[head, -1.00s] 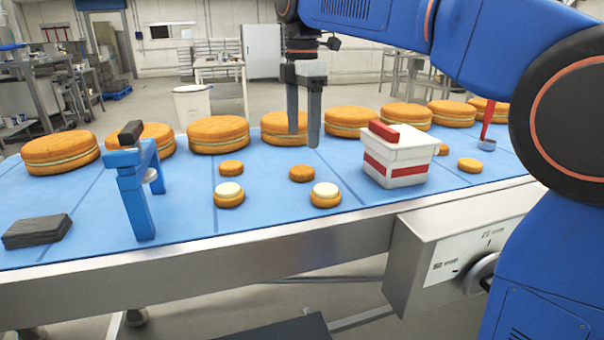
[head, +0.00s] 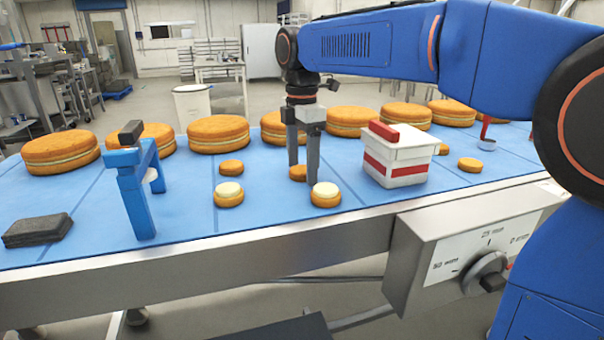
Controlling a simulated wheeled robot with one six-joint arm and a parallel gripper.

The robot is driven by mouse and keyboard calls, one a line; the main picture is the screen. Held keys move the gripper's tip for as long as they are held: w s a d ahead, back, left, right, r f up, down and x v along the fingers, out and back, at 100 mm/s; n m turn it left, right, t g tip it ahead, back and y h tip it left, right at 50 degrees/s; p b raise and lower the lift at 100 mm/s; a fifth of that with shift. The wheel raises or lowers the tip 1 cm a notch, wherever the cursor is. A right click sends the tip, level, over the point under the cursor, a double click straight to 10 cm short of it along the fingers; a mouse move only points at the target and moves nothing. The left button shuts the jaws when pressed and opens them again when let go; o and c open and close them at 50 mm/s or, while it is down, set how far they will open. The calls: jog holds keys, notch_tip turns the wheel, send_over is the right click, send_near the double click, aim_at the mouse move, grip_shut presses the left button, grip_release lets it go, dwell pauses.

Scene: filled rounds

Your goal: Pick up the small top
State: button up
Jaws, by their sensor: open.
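Small plain orange-brown cake tops lie on the blue belt. One small top (head: 298,174) is at the middle, between or just behind the fingers of my gripper (head: 303,171), and is partly hidden by them. My gripper points down with its fingers apart. I cannot tell whether the fingertips touch the top. Another small top (head: 231,166) lies to the left, and one (head: 469,164) lies right of the white box. Two small rounds with pale filling, the left one (head: 229,195) and the right one (head: 325,195), sit nearer the front edge, the right one close to my gripper.
A white box with a red stripe (head: 396,170) stands right of my gripper. A blue stand (head: 135,190) and a dark slab (head: 37,231) are at left. Large filled cakes (head: 218,134) line the back. A red-handled tool (head: 486,135) is at right.

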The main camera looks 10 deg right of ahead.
jog(key=c, duration=0.9)
jog(key=shift+o, duration=0.2)
jog(key=shift+r, duration=0.1)
